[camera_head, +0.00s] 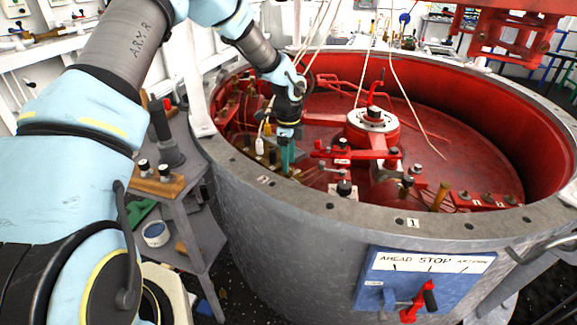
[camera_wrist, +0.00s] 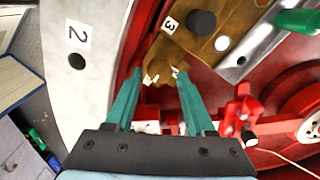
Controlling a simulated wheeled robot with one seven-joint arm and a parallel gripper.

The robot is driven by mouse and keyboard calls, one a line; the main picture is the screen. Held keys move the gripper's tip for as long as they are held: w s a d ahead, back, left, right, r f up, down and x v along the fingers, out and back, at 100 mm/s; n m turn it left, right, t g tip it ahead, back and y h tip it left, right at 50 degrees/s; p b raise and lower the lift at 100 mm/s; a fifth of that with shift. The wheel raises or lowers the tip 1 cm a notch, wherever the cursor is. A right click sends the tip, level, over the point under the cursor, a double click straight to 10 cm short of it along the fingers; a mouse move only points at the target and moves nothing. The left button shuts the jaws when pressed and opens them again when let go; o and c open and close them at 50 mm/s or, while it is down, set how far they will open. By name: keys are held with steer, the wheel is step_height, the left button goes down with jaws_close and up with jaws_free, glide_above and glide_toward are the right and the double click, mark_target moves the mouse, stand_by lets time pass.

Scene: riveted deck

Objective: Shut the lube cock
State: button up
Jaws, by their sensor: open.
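My gripper (camera_head: 287,158) is inside the left part of the round red well, near its rim. Its two teal fingers are apart in the wrist view (camera_wrist: 158,80), with nothing held between them. Just beyond the fingertips is a brass fitting (camera_wrist: 160,58) with small white tags, beside a tag marked 3. I cannot tell whether this fitting is the lube cock.
The grey rim (camera_head: 300,200) with bolt holes surrounds the well. Red linkages and a hub (camera_head: 372,125) stand right of my gripper. A dark knob (camera_wrist: 202,22) and green handle (camera_wrist: 298,20) are close by. A grey side table (camera_head: 190,210) stands left.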

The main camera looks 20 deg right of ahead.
step_height(320, 180, up, 9)
steer(key=b, duration=0.2)
steer(key=shift+f, duration=0.1)
stand_by(0.4)
steer(key=s+a+r+n, duration=0.1)
steer(key=a+r+n, duration=0.1)
steer(key=a+n, duration=0.6)
steer(key=a+r+n, duration=0.2)
steer(key=a+n, duration=0.2)
steer(key=a, duration=0.8)
steer(key=s+a+n, duration=0.5)
steer(key=a+n, duration=0.1)
steer(key=a, duration=0.2)
steer(key=s+a+r+n+t, duration=0.1)
steer(key=s+a+n, duration=0.3)
steer(key=a+n, duration=0.3)
steer(key=shift+s+a+n+t, duration=0.3)
steer(key=shift+s+a, duration=0.1)
steer(key=shift+a, duration=0.4)
